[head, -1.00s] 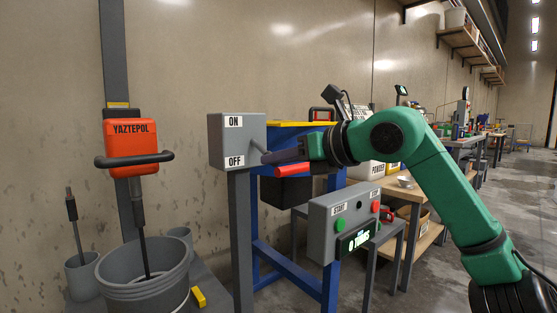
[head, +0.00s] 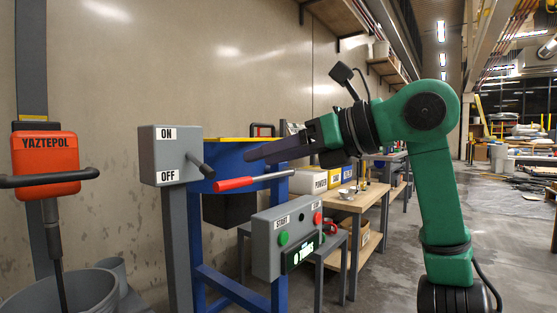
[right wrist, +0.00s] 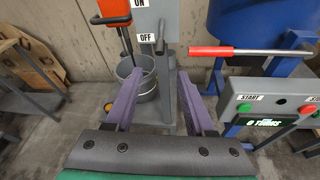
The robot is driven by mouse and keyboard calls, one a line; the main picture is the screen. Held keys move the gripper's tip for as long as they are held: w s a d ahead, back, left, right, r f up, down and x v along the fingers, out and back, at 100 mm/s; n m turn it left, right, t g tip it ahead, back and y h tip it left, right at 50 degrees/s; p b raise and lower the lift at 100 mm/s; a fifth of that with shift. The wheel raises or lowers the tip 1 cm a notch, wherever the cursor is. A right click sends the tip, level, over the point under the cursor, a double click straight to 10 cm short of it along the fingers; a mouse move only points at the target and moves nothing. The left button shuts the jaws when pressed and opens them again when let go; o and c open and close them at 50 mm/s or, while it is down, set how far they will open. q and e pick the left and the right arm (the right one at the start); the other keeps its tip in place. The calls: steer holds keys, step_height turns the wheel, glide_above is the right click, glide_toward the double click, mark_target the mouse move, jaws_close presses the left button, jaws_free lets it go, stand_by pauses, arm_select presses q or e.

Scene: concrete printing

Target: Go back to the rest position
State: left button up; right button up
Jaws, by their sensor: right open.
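My right gripper (head: 262,152) is raised in front of the blue machine, its green arm coming in from the right in the head view. In the right wrist view its two purple fingers (right wrist: 159,100) are spread apart with nothing between them. The grey ON/OFF switch box (head: 171,154) stands to the left of the fingertips. Its dark lever (head: 201,171) points down to the right, near the OFF label, and is apart from the fingers in the right wrist view. My left gripper is not in view.
The red handle (head: 234,185) of the blue machine (head: 222,157) lies just below the gripper. A START/STOP panel (head: 287,238) stands in front. The orange YAZTEPOL mixer (head: 45,160) and a grey bucket (head: 62,293) are at left. Open floor (head: 385,270) lies right.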

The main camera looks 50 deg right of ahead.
steer(key=shift+v, duration=0.95)
